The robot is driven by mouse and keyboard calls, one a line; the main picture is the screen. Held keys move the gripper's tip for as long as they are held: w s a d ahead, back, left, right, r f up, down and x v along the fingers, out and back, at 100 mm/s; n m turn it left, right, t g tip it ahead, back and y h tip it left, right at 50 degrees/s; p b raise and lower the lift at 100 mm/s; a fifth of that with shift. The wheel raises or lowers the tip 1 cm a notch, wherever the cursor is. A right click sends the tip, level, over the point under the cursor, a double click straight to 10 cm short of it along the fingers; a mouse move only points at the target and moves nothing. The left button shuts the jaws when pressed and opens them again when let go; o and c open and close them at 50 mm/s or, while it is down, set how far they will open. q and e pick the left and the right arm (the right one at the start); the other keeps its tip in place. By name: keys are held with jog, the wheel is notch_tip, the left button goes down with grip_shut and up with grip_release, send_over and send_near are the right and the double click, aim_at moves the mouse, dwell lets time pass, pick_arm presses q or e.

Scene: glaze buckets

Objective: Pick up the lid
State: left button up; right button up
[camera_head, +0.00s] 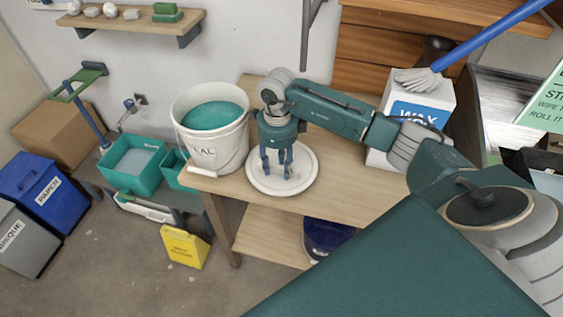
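The lid (265,184) is a round, pale white disc with a raised rim, lying flat on the wooden table (334,175). My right gripper (277,173) points down over the lid's middle. Its fingers look a little apart, and a small part at the lid's centre shows by the fingertips; I cannot tell whether they touch or grip it. A white bucket (217,155) filled with teal glaze stands just left of the lid, open at the top. My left gripper is not in view.
A white box (446,93) stands at the table's back right, with a blue-handled brush (485,42) over it. A dark blue bucket (325,236) sits on the lower shelf. A yellow floor sign (184,246), teal basins (132,163) and bins (42,190) are at left.

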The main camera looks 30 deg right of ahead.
jog(key=shift+f, duration=0.2)
jog(key=shift+f+b, duration=0.2)
jog(key=shift+b, duration=0.25)
dwell(0.5)
grip_shut()
